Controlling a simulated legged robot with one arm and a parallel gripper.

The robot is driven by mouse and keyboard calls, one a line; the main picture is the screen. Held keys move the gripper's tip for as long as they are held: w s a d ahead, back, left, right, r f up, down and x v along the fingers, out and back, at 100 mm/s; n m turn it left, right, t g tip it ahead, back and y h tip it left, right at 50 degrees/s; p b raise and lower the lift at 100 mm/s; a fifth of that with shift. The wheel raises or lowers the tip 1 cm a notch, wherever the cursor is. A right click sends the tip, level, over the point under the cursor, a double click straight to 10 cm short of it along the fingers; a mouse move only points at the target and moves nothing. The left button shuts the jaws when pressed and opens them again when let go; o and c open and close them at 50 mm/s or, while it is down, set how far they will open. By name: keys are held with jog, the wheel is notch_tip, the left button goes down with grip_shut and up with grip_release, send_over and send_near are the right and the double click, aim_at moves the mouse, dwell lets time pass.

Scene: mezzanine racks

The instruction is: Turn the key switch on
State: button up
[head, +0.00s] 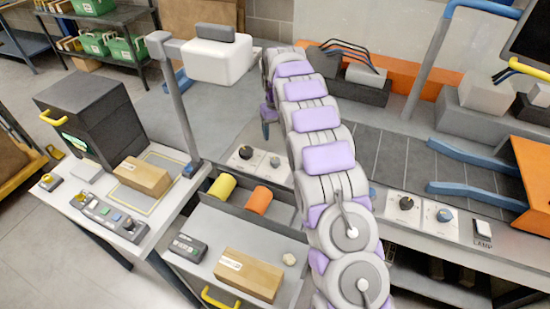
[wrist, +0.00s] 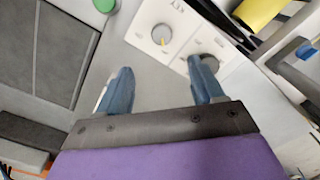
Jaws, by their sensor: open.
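My gripper (head: 267,116) hangs at the far end of my arm, above the worktop behind the two bins. In the wrist view my gripper (wrist: 160,74) is open and empty, its two blue fingers apart. Two white control plates lie beyond the fingers: one has a round dial (wrist: 161,34) with a yellow mark, the other (wrist: 231,58) is partly hidden by the right finger. In the head view they appear as a plate with a black knob (head: 245,152) and a plate with a small control (head: 275,161).
Yellow (head: 222,186) and orange (head: 258,200) rolls lie in a dark tray in front of the plates. A grey post (head: 180,110) stands left.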

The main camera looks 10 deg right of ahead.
aim_at(275, 160)
jog(key=f, duration=0.4)
jog(key=f+b, duration=0.1)
jog(key=f, duration=0.3)
jog(key=f+b, duration=0.1)
jog(key=f, duration=0.3)
jog(key=shift+a+f, duration=0.2)
jog(key=shift+a, duration=0.1)
jog(key=shift+d+f, duration=0.2)
jog(key=shift+f, duration=0.35)
jog(key=shift+a, duration=0.1)
jog(key=shift+c, duration=0.3)
jog(key=c, duration=1)
